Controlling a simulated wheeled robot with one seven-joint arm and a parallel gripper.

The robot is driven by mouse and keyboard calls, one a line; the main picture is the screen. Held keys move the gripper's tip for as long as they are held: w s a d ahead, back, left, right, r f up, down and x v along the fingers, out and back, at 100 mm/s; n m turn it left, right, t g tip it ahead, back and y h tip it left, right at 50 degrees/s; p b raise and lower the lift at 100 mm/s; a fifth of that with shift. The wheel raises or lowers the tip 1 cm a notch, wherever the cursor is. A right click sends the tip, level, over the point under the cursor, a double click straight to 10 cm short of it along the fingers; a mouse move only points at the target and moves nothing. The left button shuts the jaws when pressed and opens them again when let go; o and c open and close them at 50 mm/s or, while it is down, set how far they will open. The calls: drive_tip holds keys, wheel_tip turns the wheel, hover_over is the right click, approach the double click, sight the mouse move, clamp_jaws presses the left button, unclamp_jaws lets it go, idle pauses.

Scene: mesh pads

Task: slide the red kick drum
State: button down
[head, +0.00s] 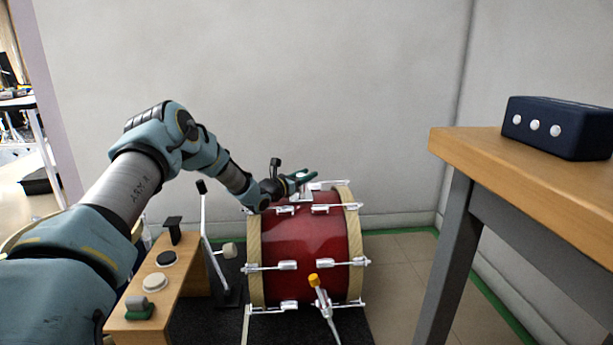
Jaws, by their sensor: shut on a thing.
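The red kick drum (305,245) lies on its side in the head view, with pale wood hoops and silver lugs and legs. It stands on a dark mat (385,318). My arm reaches from the left, and my gripper (308,181) is at the top of the drum, near its upper silver hardware. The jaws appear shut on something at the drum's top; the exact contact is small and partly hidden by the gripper.
A low wooden bench (187,290) with pads and small items stands left of the drum. A kick pedal (226,250) is beside it. A wooden table (530,175) bearing a dark blue box (560,127) is at right. A wall is behind; tiled floor lies between drum and table.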

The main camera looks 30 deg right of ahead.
drive_tip(key=a, duration=0.1)
drive_tip(key=w+a, duration=0.1)
drive_tip(key=a+p, duration=0.1)
drive_tip(key=shift+w+a, duration=0.35)
drive_tip(key=c, duration=0.5)
unclamp_jaws()
drive_tip(key=p+v, duration=0.2)
drive_tip(key=v, duration=0.8)
drive_tip(key=shift+s+a+p, duration=0.2)
drive_tip(key=shift+a+p, duration=0.1)
drive_tip(key=shift+p, duration=0.1)
